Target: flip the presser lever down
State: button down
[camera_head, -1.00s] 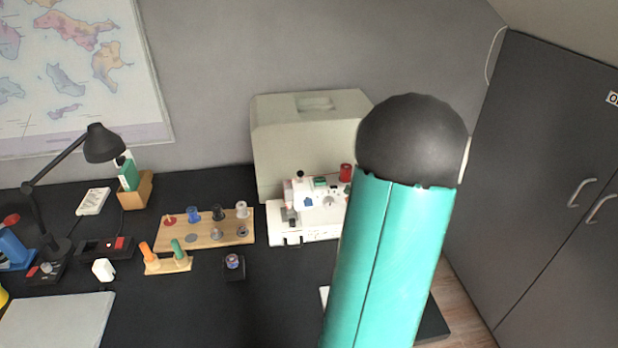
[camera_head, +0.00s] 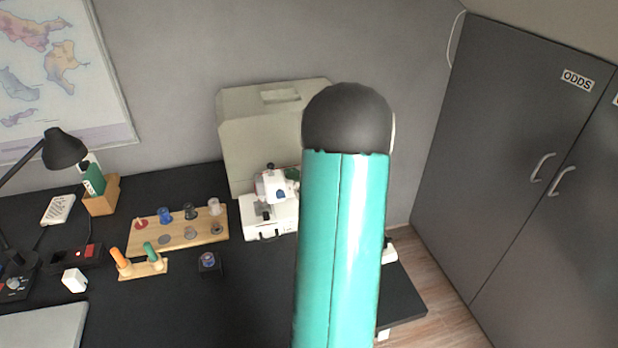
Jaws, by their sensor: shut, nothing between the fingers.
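A small white sewing machine (camera_head: 256,216) stands on the black desk, in front of a large pale case. My teal arm link with its dark round joint crosses in front and hides the right part of the machine. The left end of the machine, with its head (camera_head: 268,186) and pale base, shows. The presser lever cannot be made out at this size. My gripper is not in view, so I cannot see where it is relative to the machine.
The pale case (camera_head: 245,130) stands against the wall. Left of the machine are a wooden spool rack (camera_head: 150,238), a small stand with orange and green pieces (camera_head: 150,268), and a small dark box (camera_head: 209,270). A grey cupboard (camera_head: 520,140) stands right, beyond bare floor (camera_head: 445,285).

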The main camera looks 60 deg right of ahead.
jog(key=shift+w+a+r, duration=0.35)
jog(key=shift+w+r, duration=0.05)
jog(key=shift+w, duration=0.3)
jog(key=shift+w+a+r, duration=0.3)
jog(key=shift+w+r, duration=0.05)
jog(key=shift+w, duration=0.35)
jog(key=shift+w+d+r+m+g, duration=0.25)
jog(key=shift+d+r+m+g, duration=0.05)
jog(key=shift+g, duration=0.3)
jog(key=shift+w+d+r+g+y, duration=0.1)
jog(key=shift+w+r+g+y, duration=0.1)
jog(key=shift+g+y, duration=0.2)
jog(key=shift+w+d+r+m+g+y, duration=0.25)
jog(key=shift+w+d+m+g+y, duration=0.15)
jog(key=shift+m+g, duration=0.3)
jog(key=g, duration=0.1)
jog(key=w+d+m+g+y, duration=0.1)
jog(key=w+g+y, duration=0.1)
jog(key=shift+d+r+m+g, duration=0.15)
jog(key=shift+d+m+g, duration=0.15)
jog(key=shift+g, duration=0.1)
jog(key=shift+s+a, duration=0.1)
jog(key=shift+r, duration=0.1)
jog(key=shift+r, duration=0.8)
